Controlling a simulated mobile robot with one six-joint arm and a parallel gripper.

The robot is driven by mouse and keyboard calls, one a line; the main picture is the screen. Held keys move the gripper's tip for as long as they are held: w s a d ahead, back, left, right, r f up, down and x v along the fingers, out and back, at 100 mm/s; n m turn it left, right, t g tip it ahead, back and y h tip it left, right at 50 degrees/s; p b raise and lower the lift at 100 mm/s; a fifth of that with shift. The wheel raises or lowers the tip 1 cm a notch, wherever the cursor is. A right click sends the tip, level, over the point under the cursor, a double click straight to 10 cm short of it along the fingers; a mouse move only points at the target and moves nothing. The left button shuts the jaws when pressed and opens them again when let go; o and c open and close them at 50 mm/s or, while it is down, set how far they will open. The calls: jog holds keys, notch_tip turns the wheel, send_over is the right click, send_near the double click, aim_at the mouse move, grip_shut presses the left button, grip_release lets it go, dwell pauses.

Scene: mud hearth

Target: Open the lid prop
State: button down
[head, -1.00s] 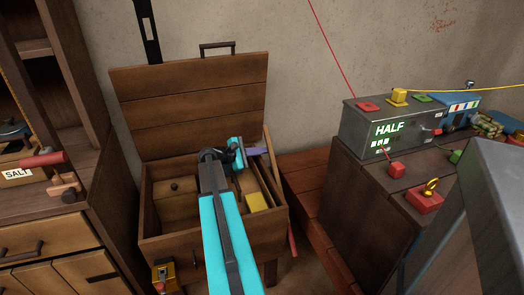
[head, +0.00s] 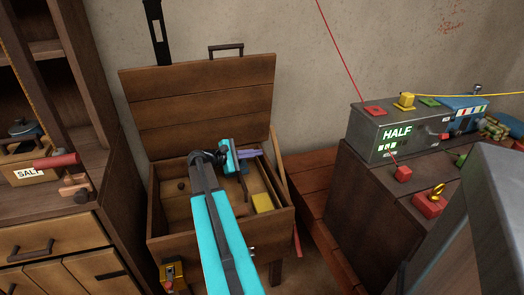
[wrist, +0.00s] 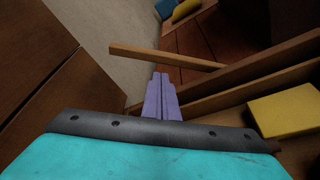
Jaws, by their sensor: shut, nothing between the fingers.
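The wooden chest (head: 160,225) stands open, its plank lid (head: 200,108) raised and leaning back near the wall. A thin light wooden bar, which looks like the lid prop (head: 280,165), stands tilted at the chest's right side. In the wrist view a similar bar (wrist: 150,55) crosses just beyond my fingertips; I cannot tell whether they touch it. My gripper (head: 250,153) is over the right part of the chest. In the wrist view its purple fingers (wrist: 160,82) are shut together and empty. My arm hides part of the chest's inside.
A yellow block (head: 262,202) lies in the chest's right part, also in the wrist view (wrist: 288,113). A grey box marked HALF (head: 385,145) stands on a cabinet at right. A shelf unit (head: 75,130) stands at left.

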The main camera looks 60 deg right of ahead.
jog(key=shift+v, duration=1.65)
jog(key=shift+w+f+p, duration=0.1)
jog(key=shift+f+p, duration=0.05)
jog(key=shift+p, duration=0.15)
